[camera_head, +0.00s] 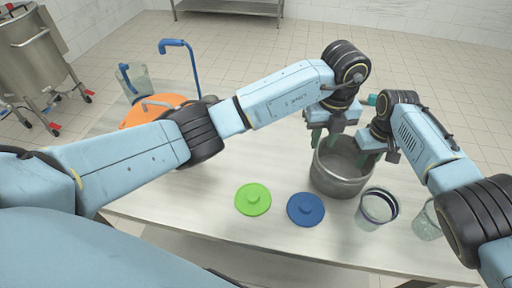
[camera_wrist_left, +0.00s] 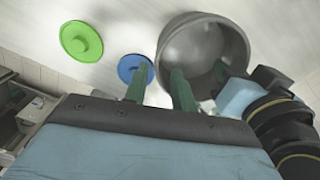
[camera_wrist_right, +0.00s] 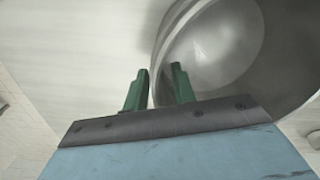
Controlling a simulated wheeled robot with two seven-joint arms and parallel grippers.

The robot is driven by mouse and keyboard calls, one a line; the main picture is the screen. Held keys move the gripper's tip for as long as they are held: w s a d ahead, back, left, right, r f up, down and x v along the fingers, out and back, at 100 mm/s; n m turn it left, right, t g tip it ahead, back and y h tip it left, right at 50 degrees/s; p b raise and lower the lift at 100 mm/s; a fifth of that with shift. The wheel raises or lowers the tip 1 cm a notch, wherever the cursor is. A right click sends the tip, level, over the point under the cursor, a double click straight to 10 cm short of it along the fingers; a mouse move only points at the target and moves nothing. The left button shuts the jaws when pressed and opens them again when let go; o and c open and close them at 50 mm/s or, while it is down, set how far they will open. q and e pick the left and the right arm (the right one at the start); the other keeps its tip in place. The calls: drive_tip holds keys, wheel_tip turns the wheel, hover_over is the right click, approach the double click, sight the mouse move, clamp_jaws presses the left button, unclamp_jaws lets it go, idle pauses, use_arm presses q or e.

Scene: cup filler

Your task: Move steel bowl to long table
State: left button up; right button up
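The steel bowl (camera_head: 338,183) is a deep, round grey vessel that appears to stand upright on a pale table (camera_head: 222,215), right of the middle in the head view. My left gripper (camera_head: 322,138) is at its far left rim. In the left wrist view its green fingers (camera_wrist_left: 160,85) are apart, one outside the bowl (camera_wrist_left: 185,48) and one over its rim. My right gripper (camera_head: 376,152) is at the bowl's right rim. In the right wrist view its fingers (camera_wrist_right: 158,85) are apart with the rim of the bowl (camera_wrist_right: 235,45) between them. Contact is unclear.
A green lid (camera_head: 253,200) and a blue lid (camera_head: 306,210) lie left of the bowl. A dark-rimmed cup (camera_head: 375,210) and a clear cup (camera_head: 427,224) stand close at its right front. An orange object (camera_head: 150,108) and a glass jug (camera_head: 133,80) are at the far left.

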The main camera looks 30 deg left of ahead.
use_arm(q)
drive_tip(key=shift+r, duration=1.15)
use_arm(e)
drive_tip(key=shift+r, duration=0.25)
wheel_tip(320, 180, up, 12)
drive_tip(key=shift+f, duration=0.25)
